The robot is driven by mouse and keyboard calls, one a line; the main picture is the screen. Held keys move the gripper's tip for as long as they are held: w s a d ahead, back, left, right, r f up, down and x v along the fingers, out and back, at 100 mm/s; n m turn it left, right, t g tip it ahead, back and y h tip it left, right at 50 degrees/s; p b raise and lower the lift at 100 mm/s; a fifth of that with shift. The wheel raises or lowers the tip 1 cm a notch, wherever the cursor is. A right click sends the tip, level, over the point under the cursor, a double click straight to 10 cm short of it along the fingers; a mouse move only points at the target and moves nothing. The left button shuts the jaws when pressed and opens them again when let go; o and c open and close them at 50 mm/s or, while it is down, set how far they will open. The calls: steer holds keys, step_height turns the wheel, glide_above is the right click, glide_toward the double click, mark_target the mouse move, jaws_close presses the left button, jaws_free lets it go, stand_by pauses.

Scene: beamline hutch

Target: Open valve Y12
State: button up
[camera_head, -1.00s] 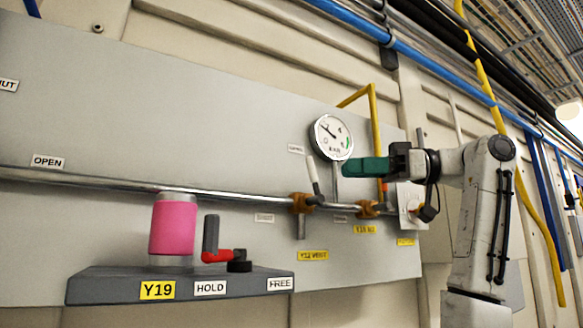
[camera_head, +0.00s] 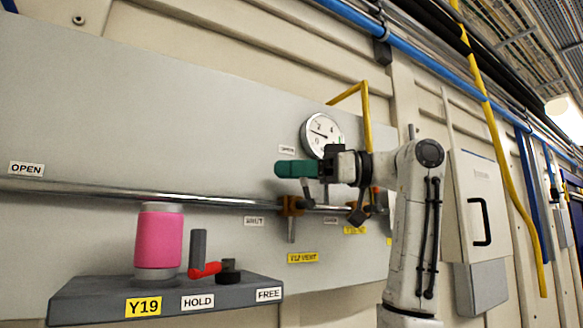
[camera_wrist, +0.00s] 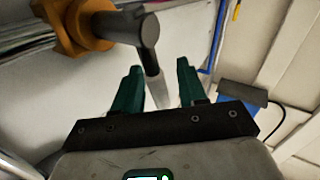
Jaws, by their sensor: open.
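The valve that seems to be Y12 has an orange body (camera_head: 291,206) on the horizontal pipe, above a yellow label (camera_head: 303,258) that seems to read Y12 VENT. In the wrist view its orange body (camera_wrist: 85,25) is at upper left, with a grey stem. A pale lever (camera_wrist: 157,90) extends from the stem. My gripper (camera_wrist: 158,68) is open, its green fingers on either side of the lever; I cannot tell whether they touch it.
A round gauge (camera_head: 319,132) sits behind and above my gripper. A second valve is partly hidden by my arm to the right.

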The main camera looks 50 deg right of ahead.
jaws_close()
stand_by(0.3)
stand_by(0.3)
